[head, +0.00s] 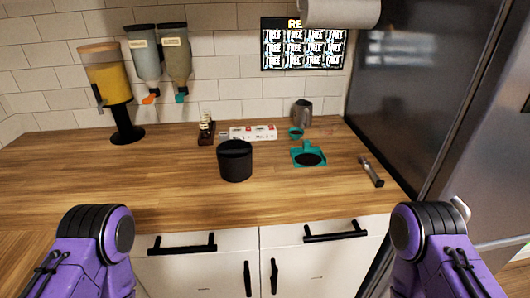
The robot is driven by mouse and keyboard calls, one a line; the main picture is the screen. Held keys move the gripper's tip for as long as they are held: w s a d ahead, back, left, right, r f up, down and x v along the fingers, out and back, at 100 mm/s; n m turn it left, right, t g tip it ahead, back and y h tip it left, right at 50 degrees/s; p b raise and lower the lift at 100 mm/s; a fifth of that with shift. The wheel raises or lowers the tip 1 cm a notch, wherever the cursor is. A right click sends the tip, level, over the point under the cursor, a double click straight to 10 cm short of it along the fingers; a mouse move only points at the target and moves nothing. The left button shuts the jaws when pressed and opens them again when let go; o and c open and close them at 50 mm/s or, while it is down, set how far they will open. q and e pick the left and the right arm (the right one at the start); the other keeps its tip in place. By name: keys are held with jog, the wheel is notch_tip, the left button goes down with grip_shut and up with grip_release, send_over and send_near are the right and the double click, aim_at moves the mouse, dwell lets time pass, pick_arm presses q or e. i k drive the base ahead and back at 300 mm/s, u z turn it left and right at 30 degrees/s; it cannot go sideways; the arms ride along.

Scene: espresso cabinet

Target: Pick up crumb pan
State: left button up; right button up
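A flat teal pan with a short raised tab at its back and a dark round area in it (297,158) lies on the wooden counter, right of centre. It looks like the crumb pan, though I cannot be sure from its shape alone. Nothing touches it from above. My two purple arms show at the lower left and lower right, in front of the counter. Neither gripper's fingers can be seen in the head view.
A black canister (235,162) stands left of the pan. A small teal cup (296,133) and a grey pitcher (302,113) are behind it. A handled tool (370,170) lies to its right, near the fridge (425,90). The counter's left front (110,185) is clear.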

aim_at(307, 156)
jog(key=u, duration=0.8)
jog(key=i, duration=0.6)
jog(key=z, duration=2.2)
